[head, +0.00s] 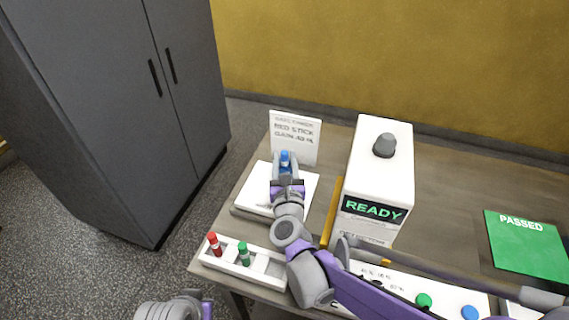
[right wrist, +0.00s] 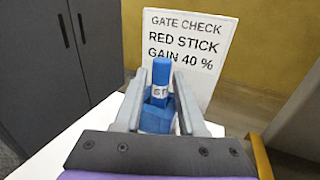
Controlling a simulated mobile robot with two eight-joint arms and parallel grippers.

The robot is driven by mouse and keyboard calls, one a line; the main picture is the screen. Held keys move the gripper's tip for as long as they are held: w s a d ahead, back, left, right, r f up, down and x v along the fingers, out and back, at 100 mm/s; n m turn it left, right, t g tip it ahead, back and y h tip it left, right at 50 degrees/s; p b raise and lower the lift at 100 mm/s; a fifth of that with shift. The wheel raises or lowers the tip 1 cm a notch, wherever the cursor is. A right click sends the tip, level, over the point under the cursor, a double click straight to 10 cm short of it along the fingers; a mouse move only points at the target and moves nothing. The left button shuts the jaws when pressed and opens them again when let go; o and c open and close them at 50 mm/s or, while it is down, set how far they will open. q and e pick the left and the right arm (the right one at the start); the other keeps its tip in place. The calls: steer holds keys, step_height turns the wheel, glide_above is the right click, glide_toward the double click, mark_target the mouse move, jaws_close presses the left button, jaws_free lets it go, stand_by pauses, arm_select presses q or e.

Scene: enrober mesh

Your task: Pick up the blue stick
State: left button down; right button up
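The blue stick (head: 285,158) is upright between the fingers of my right gripper (head: 286,166), above the back part of a white platform (head: 254,197).
A sign reading "RED STICK GAIN 40 %" (head: 296,137) stands just behind the platform. A white "READY" machine (head: 377,178) is to the right, beside a yellow strip (head: 331,213). A white tray (head: 229,262) holds a red stick (head: 214,245) and a green stick (head: 243,254).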

jaws_close()
